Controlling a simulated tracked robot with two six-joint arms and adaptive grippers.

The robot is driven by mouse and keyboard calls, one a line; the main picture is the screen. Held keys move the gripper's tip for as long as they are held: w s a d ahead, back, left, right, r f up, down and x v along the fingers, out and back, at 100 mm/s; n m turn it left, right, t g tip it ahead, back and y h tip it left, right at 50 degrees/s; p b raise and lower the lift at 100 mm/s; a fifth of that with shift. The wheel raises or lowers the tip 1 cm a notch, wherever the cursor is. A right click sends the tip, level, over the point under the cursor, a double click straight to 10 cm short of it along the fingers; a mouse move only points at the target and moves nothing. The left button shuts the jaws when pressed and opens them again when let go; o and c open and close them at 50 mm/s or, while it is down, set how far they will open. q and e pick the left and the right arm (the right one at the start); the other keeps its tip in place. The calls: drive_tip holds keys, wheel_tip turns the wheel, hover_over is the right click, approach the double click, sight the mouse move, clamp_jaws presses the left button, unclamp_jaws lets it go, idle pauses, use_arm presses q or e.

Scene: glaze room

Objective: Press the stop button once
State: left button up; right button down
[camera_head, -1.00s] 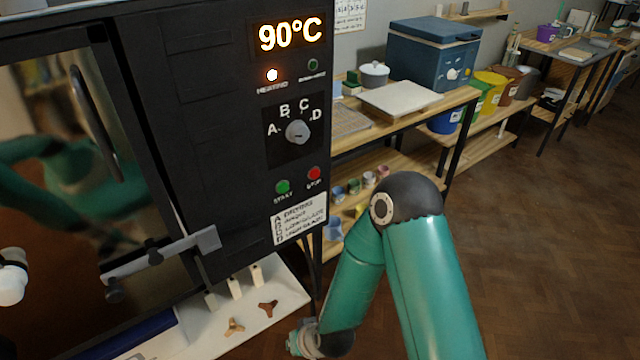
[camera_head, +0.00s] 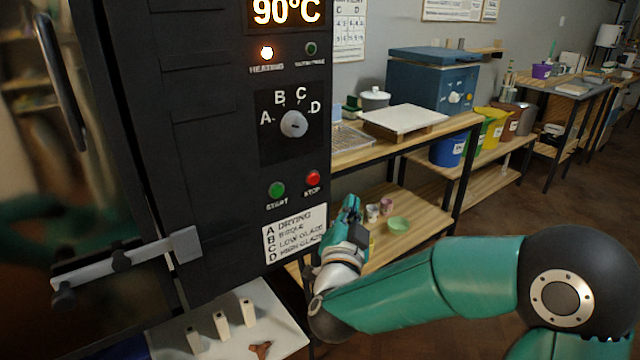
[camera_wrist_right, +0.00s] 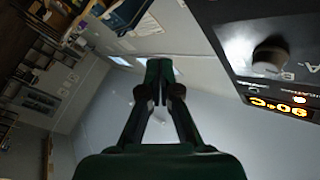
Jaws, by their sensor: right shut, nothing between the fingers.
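The red stop button (camera_head: 312,178) is on the dark oven's front panel, at its right edge, above the label STOP. The green start button (camera_head: 277,190) is to its left. My right gripper (camera_head: 350,205) is shut and empty, below and to the right of the stop button and apart from it. In the right wrist view the fingers (camera_wrist_right: 158,72) are together, pointing away. That view shows the dial (camera_wrist_right: 270,57) and the lit display (camera_wrist_right: 280,108) at upper right; the stop button is not visible there. My left gripper is not in view.
The panel (camera_head: 245,150) carries a lit 90°C display (camera_head: 286,12), a glowing heating lamp (camera_head: 266,53) and a dial (camera_head: 293,124) set between A and D. A white lettered card (camera_head: 295,234) is below the buttons. A wooden shelf unit (camera_head: 425,212) stands right of the oven.

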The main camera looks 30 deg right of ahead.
sight(314, 179)
drive_tip(key=shift+w+a+f+p, duration=0.15)
drive_tip(key=shift+w+p, duration=0.25)
drive_tip(key=shift+w, duration=1.05)
drive_tip(key=shift+w+a+r+p, duration=0.1)
drive_tip(key=shift+w+p, duration=0.3)
drive_tip(key=shift+w, duration=1.1)
drive_tip(key=shift+w+a+f+p, duration=0.15)
drive_tip(key=shift+w+p, duration=0.25)
drive_tip(key=shift+w, duration=1.05)
drive_tip(key=shift+w+r, duration=0.15)
drive_tip(key=shift+w, duration=0.05)
drive_tip(key=shift+w, duration=0.15)
